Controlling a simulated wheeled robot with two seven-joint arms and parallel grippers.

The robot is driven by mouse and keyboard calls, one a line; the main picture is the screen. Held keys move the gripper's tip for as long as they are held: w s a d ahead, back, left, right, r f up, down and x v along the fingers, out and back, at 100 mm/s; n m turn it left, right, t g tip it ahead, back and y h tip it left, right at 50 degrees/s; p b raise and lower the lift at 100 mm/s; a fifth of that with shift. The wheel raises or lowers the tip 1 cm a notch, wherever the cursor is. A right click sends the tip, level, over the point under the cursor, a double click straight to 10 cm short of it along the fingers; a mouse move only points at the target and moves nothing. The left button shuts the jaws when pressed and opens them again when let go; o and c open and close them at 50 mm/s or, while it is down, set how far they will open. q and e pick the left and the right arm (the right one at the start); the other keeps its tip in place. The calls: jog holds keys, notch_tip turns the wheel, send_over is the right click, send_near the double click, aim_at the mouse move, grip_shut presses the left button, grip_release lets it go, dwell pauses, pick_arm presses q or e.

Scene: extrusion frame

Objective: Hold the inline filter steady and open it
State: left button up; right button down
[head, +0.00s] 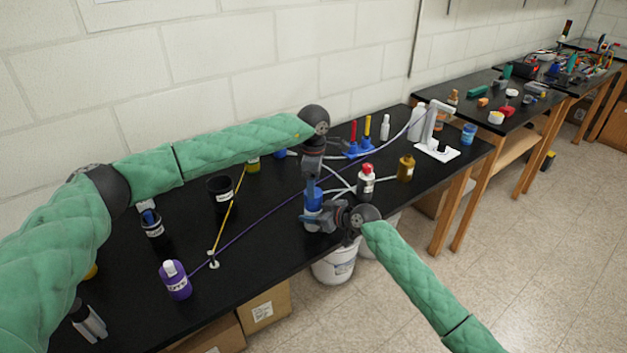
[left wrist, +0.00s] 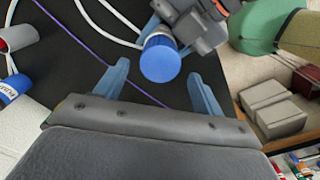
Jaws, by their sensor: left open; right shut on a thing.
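The inline filter shows its round blue end (left wrist: 160,60) in the left wrist view, and its blue body (head: 314,207) is partly hidden between the grippers in the head view. It stands about upright above the bench's front edge. My right gripper (head: 318,219) is shut on the filter from the side; it also shows in the left wrist view (left wrist: 178,28). My left gripper (head: 312,185) is directly above the filter, pointing down, open. In its wrist view the fingers (left wrist: 162,88) are spread wide, with the blue end just beyond their tips. Whether they touch it is unclear.
A red-capped bottle (head: 366,181) and a brown bottle (head: 405,168) stand right of the grippers. A purple bottle (head: 174,280) and a black cup (head: 221,193) stand left. Tubes and a purple cord cross the black bench (head: 240,280). A white bucket (head: 336,267) stands below.

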pick_arm(q)
notch_tip(320, 180, down, 7)
jog(key=shift+r, duration=0.1)
dwell(0.3)
jog(key=shift+c, duration=0.2)
jog(key=c, duration=1)
jog(key=shift+o, duration=0.2)
jog(key=shift+n, duration=1.7)
jog(key=o, duration=1.1)
jog(key=shift+r, duration=0.1)
